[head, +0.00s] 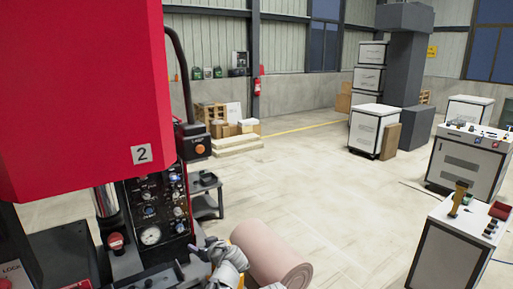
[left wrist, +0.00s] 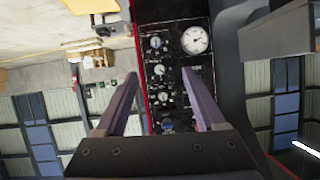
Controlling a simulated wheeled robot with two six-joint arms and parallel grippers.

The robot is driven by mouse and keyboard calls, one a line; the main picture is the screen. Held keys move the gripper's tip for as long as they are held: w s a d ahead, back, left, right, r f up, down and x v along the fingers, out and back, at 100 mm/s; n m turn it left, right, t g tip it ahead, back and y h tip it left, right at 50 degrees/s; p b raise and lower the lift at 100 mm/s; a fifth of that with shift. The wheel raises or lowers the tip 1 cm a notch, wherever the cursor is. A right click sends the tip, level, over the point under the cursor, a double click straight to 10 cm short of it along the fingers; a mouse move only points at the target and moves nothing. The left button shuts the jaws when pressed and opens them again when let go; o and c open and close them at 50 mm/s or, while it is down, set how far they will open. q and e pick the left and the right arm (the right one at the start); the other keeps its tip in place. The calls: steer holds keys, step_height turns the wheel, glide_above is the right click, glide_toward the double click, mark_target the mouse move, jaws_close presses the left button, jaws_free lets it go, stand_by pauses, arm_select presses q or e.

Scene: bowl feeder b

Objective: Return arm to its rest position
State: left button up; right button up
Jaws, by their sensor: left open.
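My left gripper (head: 203,249) is at the bottom middle of the head view, small and partly cut off with its arm. It is close to the black control panel (head: 158,208) of the red machine. In the left wrist view, which is turned upside down, its two purple-grey fingers (left wrist: 159,78) stand apart with nothing between them. Behind the gap is the gauge panel (left wrist: 176,70) with several round dials. I cannot tell whether a fingertip touches the panel. My right gripper is not in view.
The red machine body (head: 80,90) fills the upper left. A pink roll (head: 270,254) lies beside my left arm. A black cart (head: 206,194) stands behind the panel. White cabinets (head: 470,158) stand at the right. The floor (head: 320,190) between is clear.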

arm_select(q)
steer(key=s+d+f+m+g+h, duration=0.2)
steer(key=s+d+f+m+g, duration=0.1)
steer(key=s, duration=0.6)
steer(key=s+d+f+m+g+h+b, duration=0.1)
steer(key=s+d+f+m+g, duration=0.3)
steer(key=s, duration=0.5)
steer(key=s+d+f+m+g+h, duration=0.3)
steer(key=s+d+f, duration=0.2)
steer(key=s, duration=0.5)
step_height(320, 180, down, 3)
steer(key=shift+r+m+g+h+b, duration=0.2)
steer(key=shift+m+g+h+b, duration=0.1)
steer(key=shift+b, duration=0.1)
